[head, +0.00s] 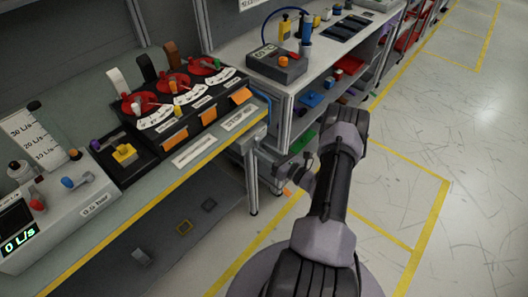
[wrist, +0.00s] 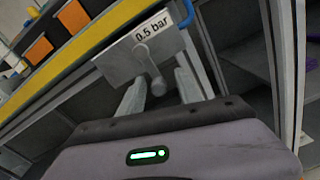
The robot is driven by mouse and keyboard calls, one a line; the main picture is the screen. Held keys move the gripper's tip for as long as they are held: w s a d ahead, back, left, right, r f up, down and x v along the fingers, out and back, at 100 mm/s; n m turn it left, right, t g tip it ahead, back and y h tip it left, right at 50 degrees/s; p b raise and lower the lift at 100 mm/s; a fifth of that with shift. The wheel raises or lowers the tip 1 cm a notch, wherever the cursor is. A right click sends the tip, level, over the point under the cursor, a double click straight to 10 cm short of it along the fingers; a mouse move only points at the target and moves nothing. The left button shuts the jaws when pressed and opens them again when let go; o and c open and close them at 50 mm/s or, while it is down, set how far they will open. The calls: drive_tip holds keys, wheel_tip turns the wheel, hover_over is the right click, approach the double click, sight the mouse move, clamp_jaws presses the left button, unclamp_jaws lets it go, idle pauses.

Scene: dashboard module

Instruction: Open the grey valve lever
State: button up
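The grey valve lever (wrist: 157,80) is a short rod with a rounded end, on a grey plate (wrist: 125,62) labelled "0.5 bar" in the wrist view. My gripper (wrist: 158,80) is open, with one grey finger on each side of the lever's end. The fingers do not look closed on it; whether one touches it is not clear. The lever points from the plate towards my gripper. In the head view my arm reaches down beside the workbench's right end, and I cannot make out the lever or my fingertips there.
The workbench (head: 80,273) with a yellow front edge carries several red dials and a control panel with a "0 L/s" display (head: 20,241). A second bench (head: 247,43) with shelves stands behind. The floor (head: 465,150) on the right is open.

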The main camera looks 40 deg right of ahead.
drive_tip(key=s+d+p, duration=0.1)
drive_tip(key=s+p, duration=0.3)
drive_tip(key=s, duration=1.3)
drive_tip(key=shift+s+d, duration=0.15)
drive_tip(key=shift+s, duration=0.05)
drive_tip(key=w+a+r+n+g+y, duration=0.55)
drive_tip(key=a+r+n, duration=0.35)
drive_tip(key=r, duration=0.2)
drive_tip(key=w+a+r+n+g+y, duration=0.4)
drive_tip(key=w+a+r+n+g, duration=0.25)
drive_tip(key=a+r+n, duration=0.35)
drive_tip(key=s+a+r+n+h, duration=0.4)
drive_tip(key=s+a+r+n, duration=0.2)
drive_tip(key=a+r+n, duration=0.1)
drive_tip(key=s+a+r+n+h, duration=0.4)
drive_tip(key=s+a+r+n, duration=0.3)
drive_tip(key=a, duration=0.4)
wheel_tip(320, 180, up, 2)
drive_tip(key=shift+a+r+n+h, duration=0.15)
drive_tip(key=shift+a+n+h, duration=0.15)
drive_tip(key=shift+n, duration=0.3)
